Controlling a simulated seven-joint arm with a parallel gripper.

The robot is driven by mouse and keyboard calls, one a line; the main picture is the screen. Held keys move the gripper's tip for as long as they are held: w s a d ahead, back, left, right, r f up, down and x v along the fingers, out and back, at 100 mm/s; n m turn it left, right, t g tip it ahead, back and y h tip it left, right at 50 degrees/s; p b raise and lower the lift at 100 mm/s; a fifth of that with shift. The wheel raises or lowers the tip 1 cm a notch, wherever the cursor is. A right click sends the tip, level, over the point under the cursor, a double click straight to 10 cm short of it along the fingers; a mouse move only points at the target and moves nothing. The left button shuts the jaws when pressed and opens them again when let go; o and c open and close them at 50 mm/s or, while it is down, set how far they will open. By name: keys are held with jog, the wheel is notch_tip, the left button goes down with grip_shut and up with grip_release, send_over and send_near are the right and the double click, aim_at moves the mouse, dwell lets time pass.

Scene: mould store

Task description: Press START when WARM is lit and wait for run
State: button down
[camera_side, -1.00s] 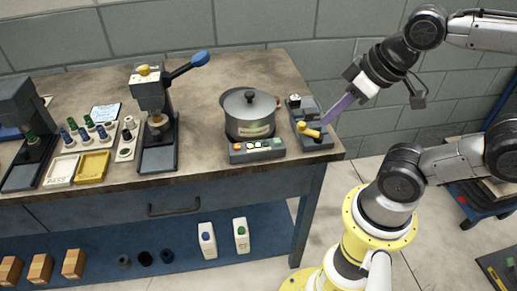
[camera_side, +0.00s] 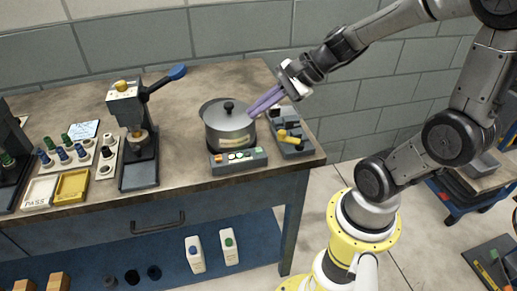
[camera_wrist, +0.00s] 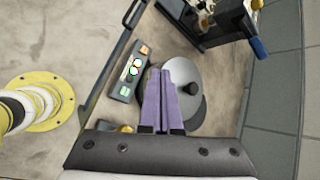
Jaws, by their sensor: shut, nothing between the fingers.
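A lidded grey pot (camera_side: 229,125) stands on a grey heater base (camera_side: 250,162) near the bench's right end. The base's front panel has an orange button (camera_side: 218,158), pale round lamps in the middle and a green button (camera_side: 257,150). In the wrist view the panel (camera_wrist: 123,74) shows the orange button (camera_wrist: 145,50), bright lamps and the green button (camera_wrist: 125,91). Labels are too small to read, so I cannot tell which lamp is WARM. My gripper (camera_side: 252,115), with purple fingers, is shut and empty, beside the pot's right side. In the wrist view its fingertips (camera_wrist: 161,72) overlap the pot's lid.
A dark control box (camera_side: 291,146) with a yellow handle sits right of the pot. A lever press (camera_side: 130,140) stands to the left, with a yellow tray (camera_side: 73,185) and small coloured-top pieces beyond it. The bench front between press and heater is clear.

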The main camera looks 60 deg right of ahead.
aim_at(259, 151)
jog(key=shift+s+d+f+m, duration=0.1)
jog(key=shift+d+f+m, duration=0.15)
jog(key=shift+d, duration=0.25)
jog(key=shift+d+f+m, duration=0.2)
jog(key=shift+d+m, duration=0.05)
jog(key=shift+d, duration=0.25)
jog(key=shift+f, duration=4.4)
jog(key=shift+f, duration=0.4)
jog(key=shift+f, duration=0.45)
jog(key=shift+r, duration=0.85)
jog(key=shift+r, duration=0.15)
